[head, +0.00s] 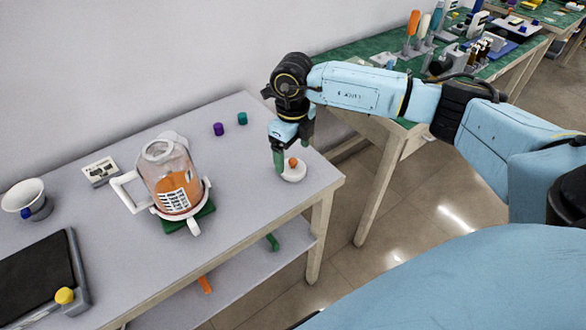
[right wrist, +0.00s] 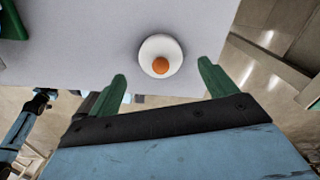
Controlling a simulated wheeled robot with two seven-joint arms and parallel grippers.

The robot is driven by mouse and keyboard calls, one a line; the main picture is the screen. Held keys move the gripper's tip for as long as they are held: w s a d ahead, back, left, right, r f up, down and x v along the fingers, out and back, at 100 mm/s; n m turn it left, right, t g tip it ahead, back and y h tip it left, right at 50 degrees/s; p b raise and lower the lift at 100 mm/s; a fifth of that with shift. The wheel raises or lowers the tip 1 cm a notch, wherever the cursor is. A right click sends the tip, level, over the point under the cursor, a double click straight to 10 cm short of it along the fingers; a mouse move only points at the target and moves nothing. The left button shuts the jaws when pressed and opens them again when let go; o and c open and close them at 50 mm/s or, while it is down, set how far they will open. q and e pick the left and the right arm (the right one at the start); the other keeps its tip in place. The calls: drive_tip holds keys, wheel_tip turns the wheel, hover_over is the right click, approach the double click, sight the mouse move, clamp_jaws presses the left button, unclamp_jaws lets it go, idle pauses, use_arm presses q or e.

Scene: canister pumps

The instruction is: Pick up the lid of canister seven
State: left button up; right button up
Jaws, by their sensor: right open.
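A round white lid with an orange knob (head: 292,173) lies on the grey table near its right front corner. It also shows in the right wrist view (right wrist: 160,58), ahead of and between my fingertips. My right gripper (head: 279,160) is open above the lid, with its green fingers pointing down; in the right wrist view (right wrist: 162,76) nothing is between the fingers. My left gripper is not in view.
A purple cap (head: 218,129) and a teal cap (head: 242,118) stand behind the lid. A white bowl-like cup (head: 23,196), a small white box (head: 100,171) and a black scale-like device (head: 40,280) are at the left. A green-topped bench (head: 345,50) with tools stands behind my right arm.

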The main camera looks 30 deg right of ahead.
sight(293, 160)
wheel_tip(293, 160, down, 5)
drive_tip(key=shift+r+b, duration=0.2)
drive_tip(key=shift+b, duration=0.15)
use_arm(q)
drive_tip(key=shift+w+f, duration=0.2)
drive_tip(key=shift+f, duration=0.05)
use_arm(e)
drive_tip(key=c, duration=1)
